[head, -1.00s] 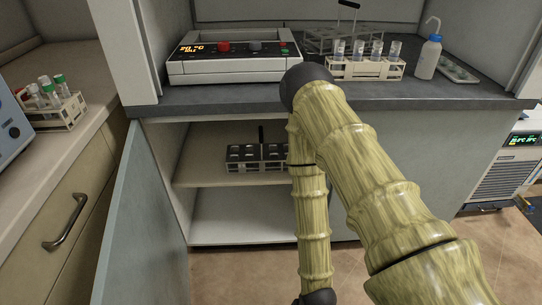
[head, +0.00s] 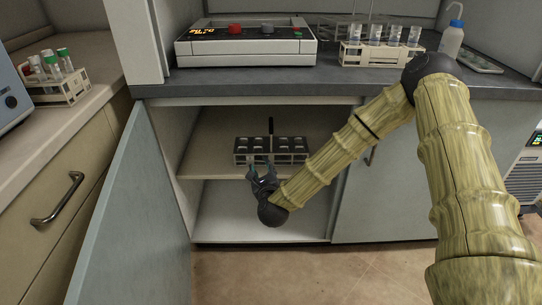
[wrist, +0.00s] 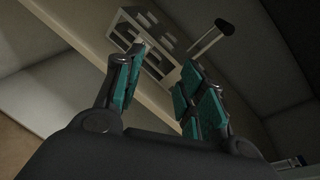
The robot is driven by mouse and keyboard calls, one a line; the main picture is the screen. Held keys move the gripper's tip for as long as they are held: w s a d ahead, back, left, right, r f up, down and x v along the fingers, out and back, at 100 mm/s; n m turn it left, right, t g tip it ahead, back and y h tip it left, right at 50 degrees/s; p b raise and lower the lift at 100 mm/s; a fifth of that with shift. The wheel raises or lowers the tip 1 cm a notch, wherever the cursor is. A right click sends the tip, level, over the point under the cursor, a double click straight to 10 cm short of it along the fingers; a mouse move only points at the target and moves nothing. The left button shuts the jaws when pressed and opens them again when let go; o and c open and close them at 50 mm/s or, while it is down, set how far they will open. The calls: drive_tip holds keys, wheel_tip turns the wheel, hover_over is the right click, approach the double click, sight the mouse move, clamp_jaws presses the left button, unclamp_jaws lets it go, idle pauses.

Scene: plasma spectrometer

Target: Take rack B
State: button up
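A rack with a grid of openings and an upright black handle (head: 270,126) stands on the shelf inside the open cabinet. I see no letter on it, so I cannot tell whether it is rack B. The rack (head: 243,157) also shows tilted in the wrist view (wrist: 127,30), beyond the fingers, with its handle to the right. My gripper (head: 262,177) is at the cabinet opening, just below and in front of the rack. In the wrist view my gripper (wrist: 165,66) has its teal-padded fingers apart with nothing between them. It looks apart from the rack.
The open cabinet door (head: 130,215) stands at the left of the opening. The shelf (head: 210,165) has bare room beside the rack. On the counter above are an instrument (head: 245,45), a tube rack (head: 380,57) and a wash bottle (head: 452,38). Another tube rack (head: 62,92) stands far left.

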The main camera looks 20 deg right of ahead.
drive_tip(key=w+d+r+m+t+h, duration=0.2)
drive_tip(key=w+d+r+m+h, duration=0.1)
drive_tip(key=w+d+r+m, duration=0.25)
drive_tip(key=m+b, duration=0.1)
drive_tip(key=b, duration=0.1)
approach(271, 119)
drive_tip(key=shift+w+d+f, duration=0.25)
drive_tip(key=shift+w+f, duration=0.3)
drive_tip(key=shift+w, duration=0.2)
drive_tip(key=shift+r+b+x, duration=0.15)
drive_tip(key=shift+b+x, duration=0.25)
drive_tip(key=shift+x, duration=0.95)
drive_tip(key=shift+r+b+x, duration=0.2)
drive_tip(key=shift+b+x, duration=0.15)
drive_tip(key=shift+x, duration=1)
drive_tip(key=shift+a, duration=0.1)
clamp_jaws()
